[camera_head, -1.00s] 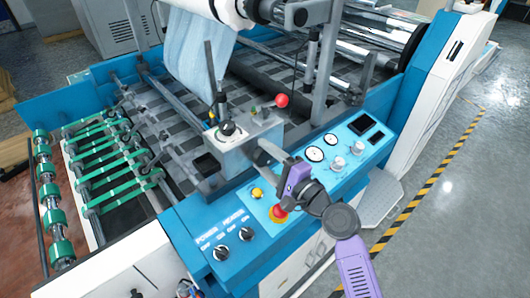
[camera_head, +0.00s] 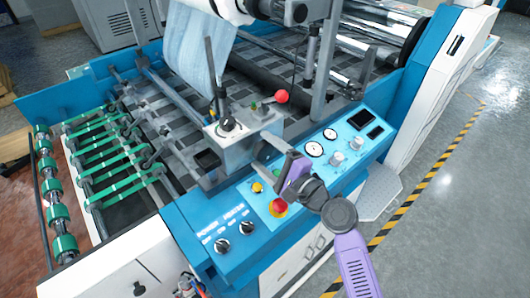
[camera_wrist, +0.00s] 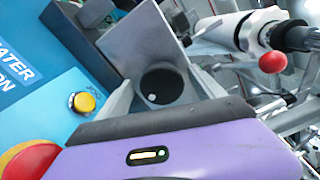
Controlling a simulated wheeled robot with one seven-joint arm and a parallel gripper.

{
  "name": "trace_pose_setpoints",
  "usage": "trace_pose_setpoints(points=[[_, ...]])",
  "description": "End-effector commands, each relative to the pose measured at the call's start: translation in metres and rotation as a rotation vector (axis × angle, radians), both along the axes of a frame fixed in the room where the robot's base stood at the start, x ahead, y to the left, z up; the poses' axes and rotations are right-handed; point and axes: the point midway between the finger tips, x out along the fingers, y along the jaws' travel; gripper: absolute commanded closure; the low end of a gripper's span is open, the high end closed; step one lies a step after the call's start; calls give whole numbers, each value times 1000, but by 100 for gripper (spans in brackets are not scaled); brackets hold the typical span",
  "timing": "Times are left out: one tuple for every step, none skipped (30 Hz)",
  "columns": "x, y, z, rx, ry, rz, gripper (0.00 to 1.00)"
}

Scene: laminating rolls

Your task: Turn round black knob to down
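A round black knob (camera_wrist: 162,87) with a white dot shows in the wrist view, beyond the dark front edge of my purple gripper. It lies between my gripper's (camera_wrist: 168,75) grey finger plates, which stand apart. Whether they touch the knob I cannot tell. In the head view my gripper (camera_head: 268,155) is at the front of the grey control box (camera_head: 240,150), above the blue panel.
A yellow button (camera_head: 257,188) and a red button (camera_head: 279,208) sit just below my gripper. Two black switches (camera_head: 247,227) marked POWER and HEATER are to their left. A red ball lever (camera_head: 281,96) rises behind. Gauges (camera_head: 314,149) lie to the right.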

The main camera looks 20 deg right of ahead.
Motion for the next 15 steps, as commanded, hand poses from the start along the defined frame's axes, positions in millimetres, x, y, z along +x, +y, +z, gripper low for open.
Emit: trace_pose_setpoints(points=[[0, 0, 1, 0, -1, 0, 23], [0, 0, 1, -1, -1, 0, 23], [0, 0, 1, 0, -2, -1, 23], [0, 0, 1, 0, -2, 0, 23], [0, 0, 1, 0, -2, 0, 23], [0, 0, 1, 0, -2, 0, 23], [0, 0, 1, 0, -2, 0, 23], [-1, 0, 1, 0, -2, 0, 23], [-3, -1, 1, 0, -2, -1, 23], [-5, -2, 0, 1, -2, -1, 23], [-8, -3, 0, 1, -2, -1, 23], [-12, -4, 0, 0, -3, -2, 23], [-16, -6, -1, 1, -2, -2, 23], [-21, -7, -1, 0, -1, -2, 23], [-28, -9, -1, 0, -1, -1, 23]])
